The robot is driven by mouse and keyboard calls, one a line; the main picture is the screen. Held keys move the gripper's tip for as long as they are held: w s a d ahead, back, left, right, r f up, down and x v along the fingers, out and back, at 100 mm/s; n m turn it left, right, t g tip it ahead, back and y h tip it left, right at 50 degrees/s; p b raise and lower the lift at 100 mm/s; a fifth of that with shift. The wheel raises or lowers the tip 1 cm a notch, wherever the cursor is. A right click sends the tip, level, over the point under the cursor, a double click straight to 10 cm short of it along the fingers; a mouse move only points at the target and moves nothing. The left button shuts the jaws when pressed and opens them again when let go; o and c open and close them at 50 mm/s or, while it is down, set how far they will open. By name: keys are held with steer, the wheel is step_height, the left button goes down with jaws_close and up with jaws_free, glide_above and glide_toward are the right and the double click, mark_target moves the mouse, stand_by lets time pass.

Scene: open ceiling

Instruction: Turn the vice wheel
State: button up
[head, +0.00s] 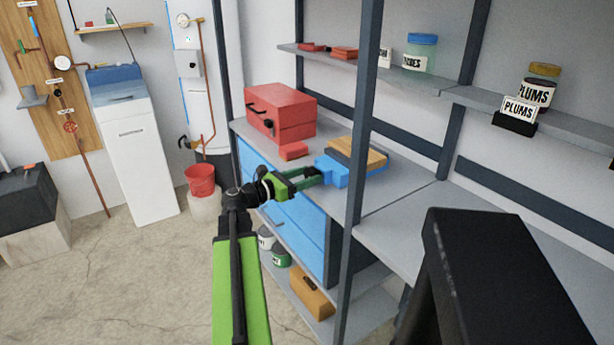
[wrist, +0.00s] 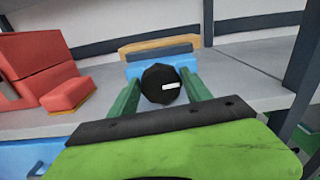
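The blue vice (head: 338,173) with a wooden board (head: 362,153) at its back sits on the grey shelf. It also shows in the wrist view (wrist: 133,69). Its wheel (wrist: 160,84) is a black knob with a short white mark, facing my wrist camera. My gripper (head: 316,173) reaches in from the left at the wheel's height. In the wrist view its green fingers (wrist: 160,82) stand on either side of the wheel, with narrow gaps. The gripper looks open around the wheel; I cannot tell whether either finger touches it.
A red toolbox (head: 281,112) and a small red block (head: 293,151) are on the shelf left of the vice. A dark upright post (head: 361,130) stands close in front of the vice. Bare shelf surface (head: 410,185) lies to its right. Jars stand on the upper shelf.

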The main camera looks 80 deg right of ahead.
steer(key=c, duration=0.7)
steer(key=shift+d, duration=0.25)
steer(key=shift+c, duration=0.8)
steer(key=shift+a, duration=0.2)
steer(key=shift+s+a+f+m, duration=0.1)
steer(key=shift+a+m, duration=0.05)
steer(key=shift+m, duration=2.85)
steer(key=o, duration=1.3)
steer(key=shift+o, duration=0.2)
steer(key=v, duration=1.7)
steer(key=shift+a, duration=0.25)
